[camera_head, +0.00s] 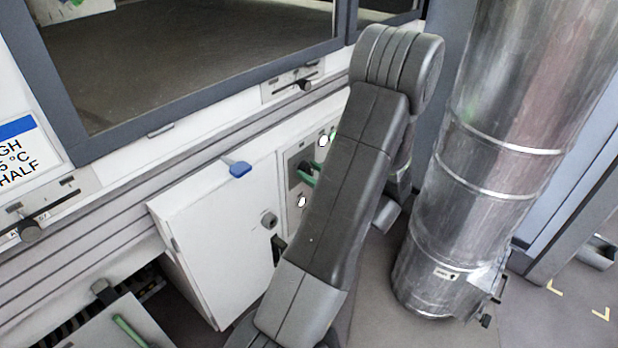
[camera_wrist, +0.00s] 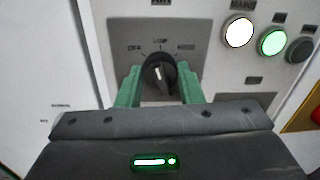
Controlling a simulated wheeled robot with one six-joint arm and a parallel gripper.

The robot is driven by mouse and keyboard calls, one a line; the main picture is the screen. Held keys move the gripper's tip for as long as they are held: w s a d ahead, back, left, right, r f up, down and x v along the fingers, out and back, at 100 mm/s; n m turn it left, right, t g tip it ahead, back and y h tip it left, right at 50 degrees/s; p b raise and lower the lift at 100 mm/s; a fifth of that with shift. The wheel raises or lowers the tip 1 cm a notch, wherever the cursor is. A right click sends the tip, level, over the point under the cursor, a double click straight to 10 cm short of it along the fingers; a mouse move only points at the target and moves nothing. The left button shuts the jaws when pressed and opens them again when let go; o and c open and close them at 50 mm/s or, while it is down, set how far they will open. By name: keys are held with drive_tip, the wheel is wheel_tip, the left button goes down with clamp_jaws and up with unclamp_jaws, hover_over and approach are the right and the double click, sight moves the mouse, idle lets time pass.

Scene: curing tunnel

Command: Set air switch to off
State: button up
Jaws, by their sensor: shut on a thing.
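The air switch (camera_wrist: 159,72) is a dark rotary knob on a grey plate, labelled OFF at left, LOW at top and a blurred word at right. Its pale pointer mark is roughly upright, toward LOW. My gripper (camera_wrist: 160,88) has its green fingers on either side of the knob and is shut on it. In the head view, the dark knob (camera_head: 305,168) shows beside a green finger of my gripper (camera_head: 308,178), partly hidden by my arm. The label above the plate is cut off.
A white lamp (camera_wrist: 239,32), a green lamp (camera_wrist: 272,42) and a dark button (camera_wrist: 300,50) sit right of the switch. A red control on yellow (camera_wrist: 315,115) is at the right edge. In the head view, a white cabinet door (camera_head: 215,240) stands left and a metal duct (camera_head: 500,150) right.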

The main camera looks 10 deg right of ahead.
drive_tip(key=n+b, duration=0.3)
drive_tip(key=n, duration=0.1)
drive_tip(key=shift+s+a+f+b, duration=0.1)
drive_tip(key=shift+a+f+b, duration=0.1)
drive_tip(key=shift+b, duration=0.2)
drive_tip(key=shift+r+n+y+b, duration=0.1)
drive_tip(key=shift+n+y+b, duration=0.2)
drive_tip(key=shift+n+b, duration=0.85)
drive_tip(key=shift+s+n, duration=0.1)
drive_tip(key=shift+n, duration=0.25)
drive_tip(key=o, duration=1)
drive_tip(key=shift+c, duration=0.2)
drive_tip(key=s+a+p+v, duration=0.1)
drive_tip(key=p+v, duration=0.1)
drive_tip(key=v, duration=1.1)
drive_tip(key=shift+s+p, duration=0.15)
drive_tip(key=shift+p, duration=0.25)
drive_tip(key=shift+a+r, duration=0.1)
drive_tip(key=shift+a, duration=0.1)
